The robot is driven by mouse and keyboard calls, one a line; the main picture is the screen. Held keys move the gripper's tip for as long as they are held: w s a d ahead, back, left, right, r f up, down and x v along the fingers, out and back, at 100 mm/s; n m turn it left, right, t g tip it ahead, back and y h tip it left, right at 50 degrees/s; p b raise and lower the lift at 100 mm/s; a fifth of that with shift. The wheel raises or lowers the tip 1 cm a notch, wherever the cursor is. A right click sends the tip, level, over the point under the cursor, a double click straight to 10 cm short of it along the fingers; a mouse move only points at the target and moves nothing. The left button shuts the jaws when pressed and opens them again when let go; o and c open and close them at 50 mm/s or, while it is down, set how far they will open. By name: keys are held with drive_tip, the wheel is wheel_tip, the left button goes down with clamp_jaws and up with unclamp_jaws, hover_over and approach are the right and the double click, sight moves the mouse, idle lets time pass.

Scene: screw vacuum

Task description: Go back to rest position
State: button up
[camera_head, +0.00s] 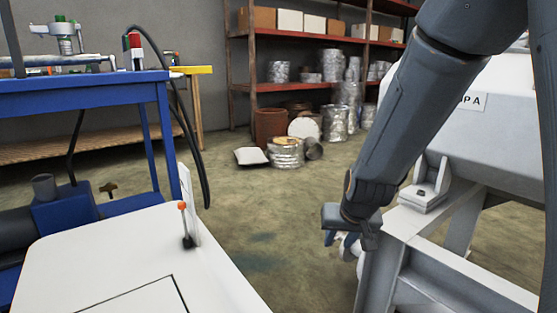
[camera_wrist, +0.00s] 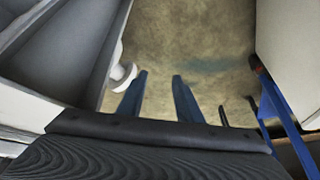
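My gripper (camera_wrist: 161,76) is open, with two blue-grey fingers apart and bare floor showing between them. In the head view my gripper (camera_head: 343,241) hangs at the end of my dark grey arm, pointing down beside the grey metal frame (camera_head: 372,274). A round white knob-like part (camera_wrist: 122,76) on the side of the frame is just left of the left finger in the wrist view. The knob is partly hidden behind my gripper in the head view. I cannot tell whether finger and knob touch.
A white tank (camera_head: 500,135) rests on the frame at the right, close to my arm. A blue table (camera_head: 85,92) with equipment and a hanging black cable (camera_head: 190,130) is at the left. Shelves (camera_head: 310,87) and metal containers (camera_head: 287,153) stand at the back. The middle floor is clear.

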drive_tip(key=s+d+g, duration=0.3)
drive_tip(key=s+d, duration=0.1)
drive_tip(key=s, duration=1.2)
drive_tip(key=s+a+r+n+g+y+p, duration=0.1)
drive_tip(key=s+a+r+n+g+p, duration=0.2)
drive_tip(key=s+a+r+n+p, duration=1.15)
drive_tip(key=s+d+r+m+p, duration=0.1)
drive_tip(key=d+r+m+p, duration=0.3)
drive_tip(key=r+p, duration=0.7)
drive_tip(key=s+d+r+m+h+p, duration=0.1)
drive_tip(key=d+r+m+p, duration=0.4)
drive_tip(key=r+p, duration=0.6)
drive_tip(key=s+d+r+m+p, duration=0.2)
drive_tip(key=d+r+m+p, duration=0.2)
drive_tip(key=r+p, duration=0.7)
drive_tip(key=shift+s+d+m+h+p, duration=0.2)
drive_tip(key=shift+d+m+h+p, duration=0.15)
drive_tip(key=shift+d, duration=0.2)
